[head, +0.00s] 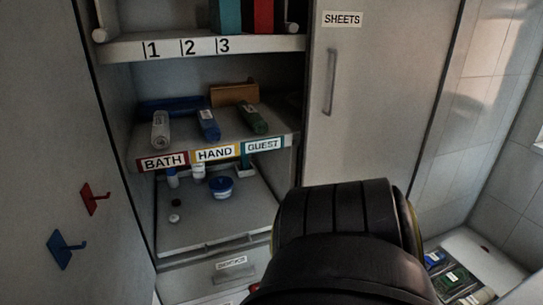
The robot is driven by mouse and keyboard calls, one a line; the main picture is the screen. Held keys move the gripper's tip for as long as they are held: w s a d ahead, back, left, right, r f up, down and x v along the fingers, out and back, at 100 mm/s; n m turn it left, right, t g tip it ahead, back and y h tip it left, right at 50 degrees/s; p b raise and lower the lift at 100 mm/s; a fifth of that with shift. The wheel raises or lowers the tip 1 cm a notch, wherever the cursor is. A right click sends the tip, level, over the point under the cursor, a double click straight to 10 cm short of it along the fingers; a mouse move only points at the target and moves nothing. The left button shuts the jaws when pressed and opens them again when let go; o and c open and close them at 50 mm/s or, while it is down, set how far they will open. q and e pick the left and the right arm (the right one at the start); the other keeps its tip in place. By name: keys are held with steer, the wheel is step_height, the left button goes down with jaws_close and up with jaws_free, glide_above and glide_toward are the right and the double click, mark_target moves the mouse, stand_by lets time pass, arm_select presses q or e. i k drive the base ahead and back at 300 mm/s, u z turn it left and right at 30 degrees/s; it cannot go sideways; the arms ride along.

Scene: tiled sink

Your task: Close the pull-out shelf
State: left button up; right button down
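The pull-out shelf (190,232) is a pale grey board low in the cabinet, below the shelf labelled BATH, HAND and GUEST. It seems to stick out forward of that labelled shelf (192,139), so it looks at least partly open. On it are a blue jar with a pale lower part (221,187), small blue and white bottles (198,172) near the back, and two small dark round items (175,210). A large black part of my arm hides its right front area. Neither gripper shows, so I cannot tell their states.
A tall door marked SHEETS (365,110) with a vertical handle stands right of the shelves. A labelled drawer front (232,268) is below the shelf. A tray of items (455,280) lies lower right.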

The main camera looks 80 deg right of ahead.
mark_target(205, 222)
steer(key=k, duration=0.5)
steer(key=z, duration=1.3)
steer(key=i, duration=0.5)
